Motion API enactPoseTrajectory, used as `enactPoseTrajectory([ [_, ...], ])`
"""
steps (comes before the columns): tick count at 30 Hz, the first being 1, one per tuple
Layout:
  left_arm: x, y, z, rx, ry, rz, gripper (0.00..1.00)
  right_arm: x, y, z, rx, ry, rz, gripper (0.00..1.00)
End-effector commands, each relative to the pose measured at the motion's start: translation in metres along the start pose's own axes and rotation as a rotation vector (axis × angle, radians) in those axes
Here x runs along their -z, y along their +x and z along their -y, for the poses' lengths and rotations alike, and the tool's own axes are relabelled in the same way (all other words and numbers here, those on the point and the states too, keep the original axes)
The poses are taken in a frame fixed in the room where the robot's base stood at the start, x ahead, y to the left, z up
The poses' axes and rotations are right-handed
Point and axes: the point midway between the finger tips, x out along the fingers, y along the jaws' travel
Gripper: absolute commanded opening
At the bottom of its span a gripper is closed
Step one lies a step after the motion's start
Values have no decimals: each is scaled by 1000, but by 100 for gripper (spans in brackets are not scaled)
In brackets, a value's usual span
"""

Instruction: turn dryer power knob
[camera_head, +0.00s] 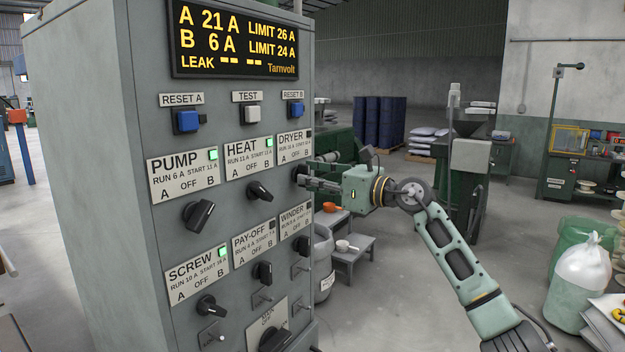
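The dryer power knob (299,173) is a dark knob under the DRYER label (293,147) on the right side of the grey panel (165,75). The small lamp (308,134) on that label is dark. My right gripper (306,178) reaches in from the right, with its fingertips at the dryer knob. The fingers partly cover the knob, so its pointer direction is hidden. I cannot tell whether the fingers close on it. My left gripper is not in view. The display (235,40) reads A 21 A with limit 26 A, and B 6 A with limit 24 A.
The heat knob (260,191) and winder knob (302,245) sit close to the dryer knob. Pump, heat and screw lamps glow green. A grey step stool (352,246) stands beside the panel. Blue drums (380,122) and white bags (580,262) are farther off.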

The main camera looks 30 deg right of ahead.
Motion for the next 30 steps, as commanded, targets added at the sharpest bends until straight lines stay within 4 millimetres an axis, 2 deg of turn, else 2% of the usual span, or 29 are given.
enactPoseTrajectory([
  [3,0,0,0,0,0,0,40,0,0,0,0,0,2,30],
  [14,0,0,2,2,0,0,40,-1,-3,0,1,1,2,30],
  [17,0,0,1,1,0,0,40,0,-12,1,2,0,2,30],
  [30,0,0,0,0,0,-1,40,2,-77,0,2,0,-2,30],
])
